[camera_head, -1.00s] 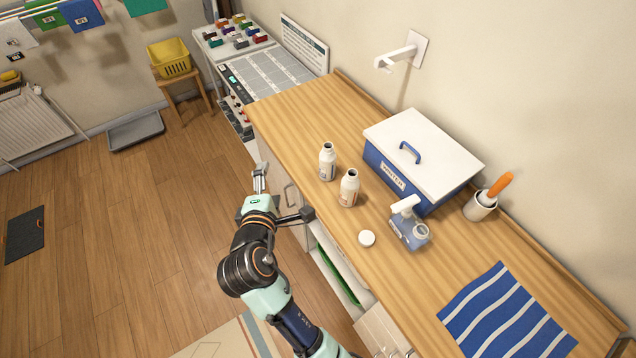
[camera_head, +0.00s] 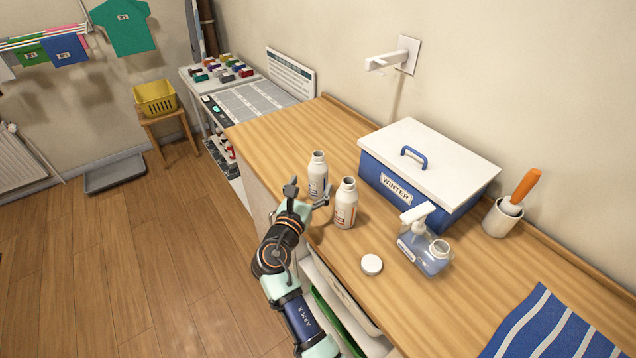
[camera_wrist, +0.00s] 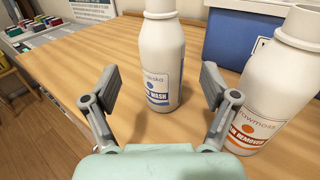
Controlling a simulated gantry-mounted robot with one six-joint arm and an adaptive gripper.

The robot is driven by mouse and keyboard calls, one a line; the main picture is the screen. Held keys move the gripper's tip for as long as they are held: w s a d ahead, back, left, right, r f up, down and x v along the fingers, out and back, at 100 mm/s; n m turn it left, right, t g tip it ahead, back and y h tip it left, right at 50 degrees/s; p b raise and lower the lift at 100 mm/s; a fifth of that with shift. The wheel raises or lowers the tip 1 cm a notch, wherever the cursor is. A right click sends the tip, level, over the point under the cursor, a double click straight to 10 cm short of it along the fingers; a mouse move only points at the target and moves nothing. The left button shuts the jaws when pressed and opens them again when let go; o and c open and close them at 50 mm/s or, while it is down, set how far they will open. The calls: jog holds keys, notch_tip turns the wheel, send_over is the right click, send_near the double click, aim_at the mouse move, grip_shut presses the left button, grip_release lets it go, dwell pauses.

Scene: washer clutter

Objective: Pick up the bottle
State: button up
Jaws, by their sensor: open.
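Two white open-necked bottles stand upright on the wooden counter. The wash bottle (camera_head: 317,176) has a blue label and is the farther one. In the wrist view this wash bottle (camera_wrist: 160,62) stands just beyond and between my open fingers. The remover bottle (camera_head: 345,205) has an orange label and stands nearer. In the wrist view the remover bottle (camera_wrist: 275,85) is right of my right finger. My gripper (camera_head: 307,190) is open and empty at the counter's front edge, and its fingers (camera_wrist: 157,92) point toward the wash bottle. A spray bottle (camera_head: 424,252) stands farther right.
A white cap (camera_head: 371,264) lies on the counter. A blue box with a white lid (camera_head: 430,160) stands behind the bottles. A white pot (camera_head: 502,218) holds an orange-handled tool. A striped blue cloth (camera_head: 545,330) lies at right. The counter left of the bottles is clear.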

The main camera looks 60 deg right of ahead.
aim_at(315, 180)
jog(key=d, duration=0.2)
jog(key=d+b, duration=0.1)
jog(key=d, duration=0.1)
jog(key=shift+w+d+f, duration=0.15)
jog(key=shift+d+f, duration=0.05)
jog(key=shift+d, duration=0.05)
jog(key=shift+a, duration=0.1)
jog(key=c, duration=1.4)
